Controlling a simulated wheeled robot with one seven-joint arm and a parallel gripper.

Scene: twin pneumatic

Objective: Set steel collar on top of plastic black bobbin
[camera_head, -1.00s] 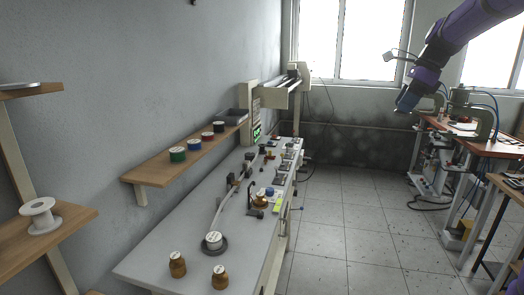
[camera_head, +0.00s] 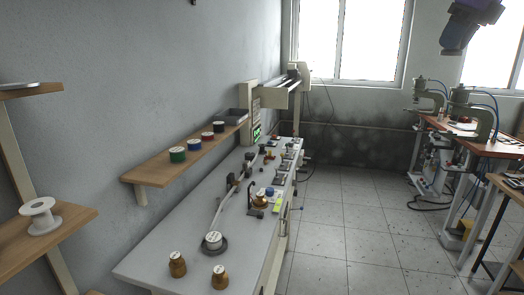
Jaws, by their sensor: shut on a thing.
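A small black bobbin (camera_head: 219,127) with a pale top stands upright at the far end of the wooden wall shelf. Nothing is visible on top of it. I cannot identify the steel collar for sure in this view. Part of my purple arm (camera_head: 472,20) hangs in at the top right, far from the shelf. My gripper is not visible, and neither is anything it may hold.
The long grey bench (camera_head: 165,248) below carries brass-coloured weights (camera_head: 177,264) and fittings. A white spool (camera_head: 40,215) stands on the left shelf. The tiled floor (camera_head: 350,235) is clear; machines stand on the right table.

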